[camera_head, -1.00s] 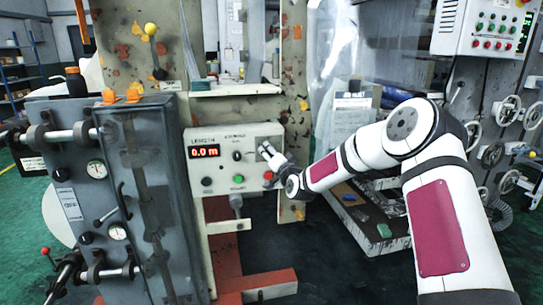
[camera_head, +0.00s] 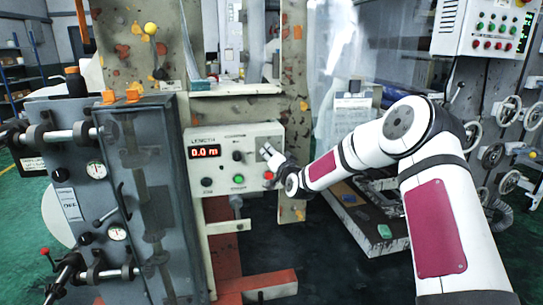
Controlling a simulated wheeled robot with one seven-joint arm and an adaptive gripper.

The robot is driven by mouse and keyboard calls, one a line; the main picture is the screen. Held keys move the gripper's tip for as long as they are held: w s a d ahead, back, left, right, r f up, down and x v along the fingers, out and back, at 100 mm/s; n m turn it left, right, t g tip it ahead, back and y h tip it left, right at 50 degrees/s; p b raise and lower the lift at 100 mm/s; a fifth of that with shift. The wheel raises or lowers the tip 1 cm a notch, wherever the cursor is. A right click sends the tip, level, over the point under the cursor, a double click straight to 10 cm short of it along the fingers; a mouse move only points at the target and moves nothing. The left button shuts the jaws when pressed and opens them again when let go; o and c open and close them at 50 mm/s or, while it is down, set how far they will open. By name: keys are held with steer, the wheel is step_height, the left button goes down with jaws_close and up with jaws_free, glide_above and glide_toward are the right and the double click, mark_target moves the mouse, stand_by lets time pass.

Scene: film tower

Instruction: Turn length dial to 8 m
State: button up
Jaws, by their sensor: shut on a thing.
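The length panel (camera_head: 220,165) is a pale box in the middle of the head view. Its red display (camera_head: 205,152) reads 0.0 m. A small black knob (camera_head: 237,156) sits right of the display, below a label too small to read. Below are a dark knob (camera_head: 206,182), a green button (camera_head: 238,179) and a red button (camera_head: 268,175). My gripper (camera_head: 266,152) is at the panel's right part. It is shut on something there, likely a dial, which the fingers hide. My arm reaches in from the right.
A grey machine cabinet (camera_head: 150,200) with gauges and rods stands close on the left. A control box (camera_head: 487,28) and several handwheels (camera_head: 508,110) are at the right. A low platform (camera_head: 365,225) with small items lies under my arm.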

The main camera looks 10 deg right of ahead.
steer(key=shift+r+n+g+h+b, duration=0.15)
steer(key=shift+n+h+b, duration=0.35)
steer(key=shift+n+b, duration=2.65)
steer(key=shift+f+n+g+h+b, duration=0.15)
steer(key=shift+n+h+b, duration=0.35)
steer(key=shift+n+b, duration=2.65)
steer(key=shift+r+n+g+h+b, duration=0.2)
steer(key=shift+n+h+b, duration=0.3)
steer(key=shift+n+b, duration=2.65)
steer(key=shift+n+p, duration=0.9)
steer(key=shift+n, duration=0.25)
steer(key=o, duration=1.2)
steer(key=s, duration=0.8)
steer(key=s+r, duration=0.1)
steer(key=s, duration=0.3)
steer(key=shift+a+r, duration=0.1)
steer(key=shift+a, duration=0.25)
